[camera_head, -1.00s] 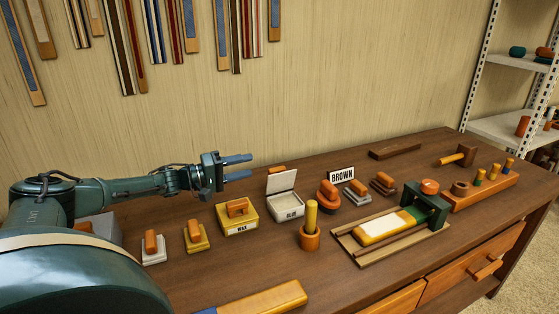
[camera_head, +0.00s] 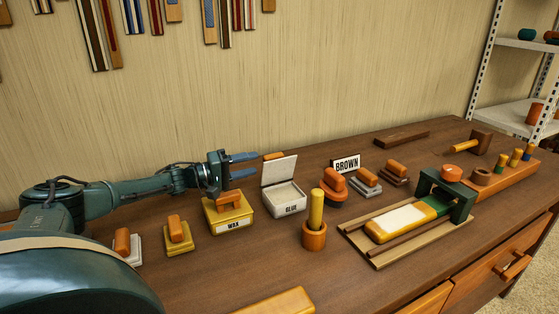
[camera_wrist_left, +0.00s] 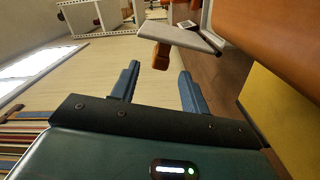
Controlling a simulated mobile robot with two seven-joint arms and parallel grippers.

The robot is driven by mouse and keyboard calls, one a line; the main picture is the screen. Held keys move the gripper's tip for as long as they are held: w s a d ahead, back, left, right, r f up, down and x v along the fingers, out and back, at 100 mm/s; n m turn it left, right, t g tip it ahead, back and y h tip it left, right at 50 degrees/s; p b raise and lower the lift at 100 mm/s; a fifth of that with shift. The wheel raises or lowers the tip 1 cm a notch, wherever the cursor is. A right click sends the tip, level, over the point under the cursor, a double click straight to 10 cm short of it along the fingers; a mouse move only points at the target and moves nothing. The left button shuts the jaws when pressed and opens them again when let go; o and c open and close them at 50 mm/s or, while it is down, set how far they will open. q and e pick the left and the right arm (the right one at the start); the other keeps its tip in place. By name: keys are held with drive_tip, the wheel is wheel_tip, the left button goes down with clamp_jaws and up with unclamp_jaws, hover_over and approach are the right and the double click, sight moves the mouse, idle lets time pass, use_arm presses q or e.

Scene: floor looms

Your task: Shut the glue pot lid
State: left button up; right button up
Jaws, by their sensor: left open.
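The glue pot (camera_head: 285,208) is a pale box with a GLUE label, standing on the bench in the head view. Its flat lid (camera_head: 279,171) is up, tilted back from the rear edge. My left gripper (camera_head: 257,164) is open and empty, above and behind the wax box, with its fingers pointing right towards the raised lid and apart from it. In the left wrist view the gripper (camera_wrist_left: 157,82) shows two spread blue fingers, and the lid (camera_wrist_left: 178,36) is a pale slab beyond them. My right gripper is not in view.
The yellow wax box (camera_head: 228,217) with an orange handle stands just left of the pot. An orange cup (camera_head: 314,236) with an upright stick is in front right. A BROWN sign (camera_head: 346,163) and several orange-handled blocks stand right. The bench front is mostly clear.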

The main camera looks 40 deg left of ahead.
sight(275, 165)
use_arm(q)
drive_tip(key=x, duration=1)
drive_tip(key=shift+b, duration=0.3)
clamp_jaws()
